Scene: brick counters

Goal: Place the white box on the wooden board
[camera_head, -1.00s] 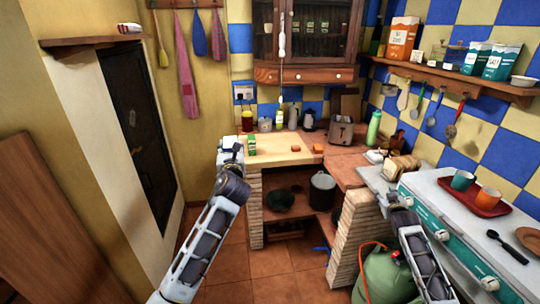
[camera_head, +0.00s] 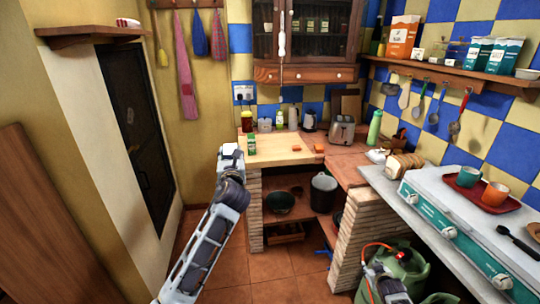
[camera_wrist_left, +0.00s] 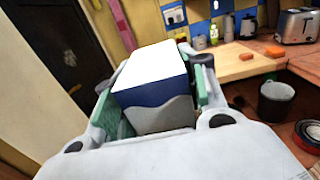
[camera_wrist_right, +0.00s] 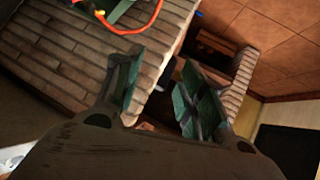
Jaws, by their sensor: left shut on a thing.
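My left gripper (camera_wrist_left: 152,100) is shut on the white box (camera_wrist_left: 155,68), which has a white top and a blue and grey side in the left wrist view. In the head view this gripper (camera_head: 230,160) is at the left front corner of the pale wooden board (camera_head: 276,151), and the box is hard to make out there. The board lies on the far counter and also shows in the left wrist view (camera_wrist_left: 237,63). My right gripper (camera_wrist_right: 158,95) is open and empty, pointing down beside brickwork in the right wrist view.
A green container (camera_head: 251,143) stands on the board's left part. Orange blocks (camera_head: 296,148) lie to its right. A toaster (camera_head: 342,132) and a green bottle (camera_head: 374,128) stand behind. A gas cylinder (camera_head: 405,268) is near my right arm. The board's middle is mostly clear.

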